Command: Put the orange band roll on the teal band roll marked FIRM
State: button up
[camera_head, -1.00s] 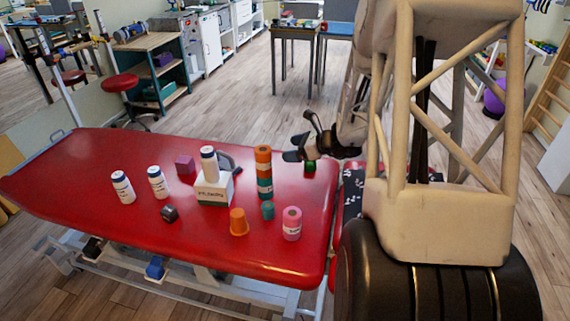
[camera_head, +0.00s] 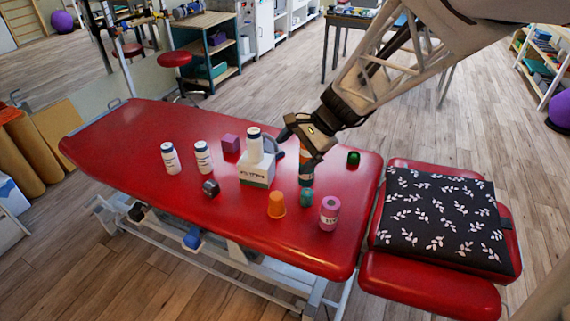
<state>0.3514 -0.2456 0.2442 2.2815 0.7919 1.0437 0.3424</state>
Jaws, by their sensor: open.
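An orange band roll (camera_head: 306,156) stands upright on a teal band roll (camera_head: 305,176) near the middle right of the red couch. Most of the orange roll is hidden behind my gripper. The teal roll shows a pale label too small to read, so I cannot tell whether it says FIRM. My gripper (camera_head: 303,141) is open, at the top of this stack; whether its fingers touch the orange roll I cannot tell.
Close by on the couch (camera_head: 130,130) are an orange cup (camera_head: 277,205), a small teal item (camera_head: 307,198), a pink roll (camera_head: 329,213), a white box (camera_head: 256,172) with a bottle on it, and a green item (camera_head: 353,158). The couch's left end is clear.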

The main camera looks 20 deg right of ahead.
jog(key=s+a+r+n+h, duration=0.2)
jog(key=s+n, duration=0.4)
jog(key=s, duration=0.3)
jog(key=s+a+r+n+h, duration=0.3)
jog(key=s+n+h, duration=0.2)
jog(key=s+n, duration=0.2)
jog(key=shift+s+a+r, duration=0.25)
jog(key=shift+s+r, duration=0.15)
jog(key=shift+s, duration=0.75)
